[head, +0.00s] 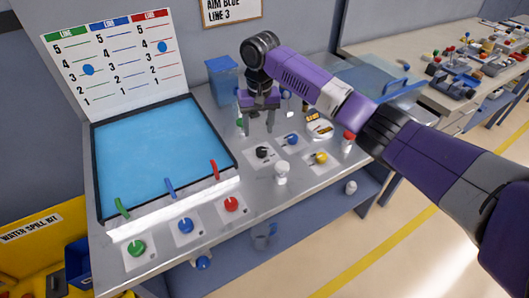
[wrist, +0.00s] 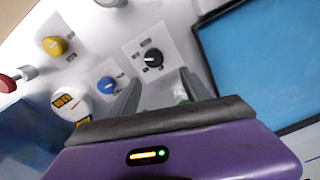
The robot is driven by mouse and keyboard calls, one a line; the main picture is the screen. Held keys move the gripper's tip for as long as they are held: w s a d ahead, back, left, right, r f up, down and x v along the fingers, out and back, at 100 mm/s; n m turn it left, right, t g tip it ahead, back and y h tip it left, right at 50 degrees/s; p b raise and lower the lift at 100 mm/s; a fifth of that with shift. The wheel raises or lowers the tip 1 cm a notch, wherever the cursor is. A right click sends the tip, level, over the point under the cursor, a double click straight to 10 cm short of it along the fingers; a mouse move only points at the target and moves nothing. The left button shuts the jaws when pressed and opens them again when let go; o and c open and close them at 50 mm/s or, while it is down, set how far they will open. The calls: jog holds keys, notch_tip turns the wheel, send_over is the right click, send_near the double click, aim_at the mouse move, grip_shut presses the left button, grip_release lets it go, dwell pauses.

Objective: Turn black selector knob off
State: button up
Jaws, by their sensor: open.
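The black selector knob (head: 262,152) sits on a pale square plate on the metal bench, right of the blue tank. It also shows in the wrist view (wrist: 153,57), with a white pointer mark on its top. My gripper (head: 258,130) points down above the bench, a little behind the knob in the head view. In the wrist view its two grey fingers (wrist: 158,92) are apart with nothing between them. The knob lies just beyond the fingertips, and I see no contact. The markings around the knob are too small to read.
A blue knob (head: 292,139) and a yellow knob (head: 321,157) are close by on the right. A white cylinder (head: 281,174) stands in front of the black knob. A red-topped item (head: 348,140) stands farther right. The blue tank (head: 165,150) has a raised dark rim.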

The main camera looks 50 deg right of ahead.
aim_at(261, 150)
jog(key=shift+s, duration=0.55)
jog(key=shift+s+f+m+g, duration=0.2)
jog(key=shift+m+g, duration=0.1)
jog(key=shift+g, duration=0.1)
jog(key=shift+f+p, duration=0.5)
jog(key=shift+f, duration=3.25)
jog(key=shift+w, duration=0.1)
grip_shut()
jog(key=shift+a, duration=0.1)
